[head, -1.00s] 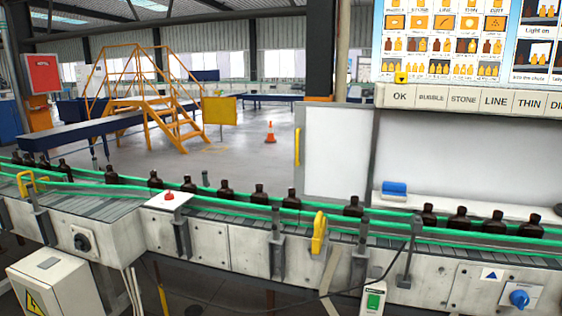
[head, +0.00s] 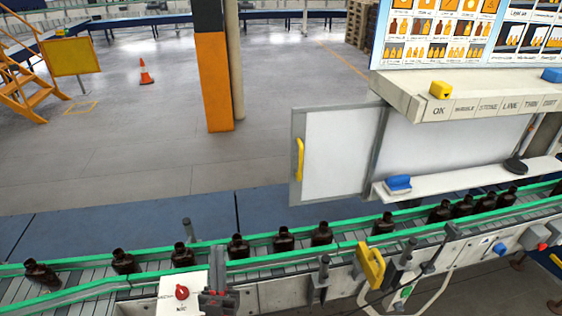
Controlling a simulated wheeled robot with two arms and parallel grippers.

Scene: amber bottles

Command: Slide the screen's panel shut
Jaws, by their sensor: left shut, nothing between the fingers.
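The screen's sliding panel (head: 340,152) is a white sheet in a grey frame, standing behind the conveyor. It sticks out to the left of the long white screen (head: 440,150). A yellow upright handle (head: 299,158) sits on the panel's left edge. My left gripper (head: 218,292) is at the bottom of the head view, in front of the conveyor beside a red button. It is shut and empty, below and left of the handle and well apart from it. My right gripper is not in view.
Dark amber bottles (head: 238,247) stand on the conveyor between green rails (head: 140,292), between my gripper and the panel. A white shelf (head: 470,181) with a blue block (head: 397,184) runs below the screen. A labelled ledge (head: 480,100) overhangs it.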

